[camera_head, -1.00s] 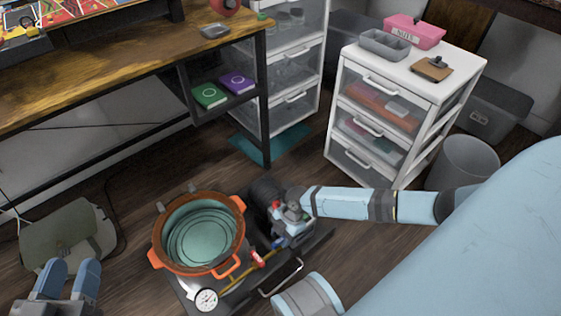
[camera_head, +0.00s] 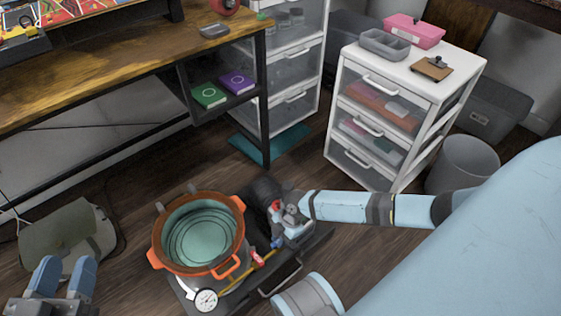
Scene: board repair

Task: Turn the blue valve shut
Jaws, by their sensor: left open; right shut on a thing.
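The blue valve (camera_head: 277,242) sits on the brass pipe line of the pot rig on the floor, at the lower middle of the head view. It is small and partly covered by my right gripper (camera_head: 286,238). That gripper reaches down from the right and is shut on the blue valve, though its fingertips are hard to make out. A red valve (camera_head: 258,258) sits on the same line, left of and below the blue one. My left gripper (camera_head: 62,277) is open and empty at the lower left, away from the rig.
An orange-rimmed pot (camera_head: 199,234) with a coiled hose inside stands left of the valves. A pressure gauge (camera_head: 206,300) is in front of it. A black handle (camera_head: 280,280) lies close to my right gripper. A green bag (camera_head: 66,240) lies at the left. A white drawer unit (camera_head: 350,108) stands behind.

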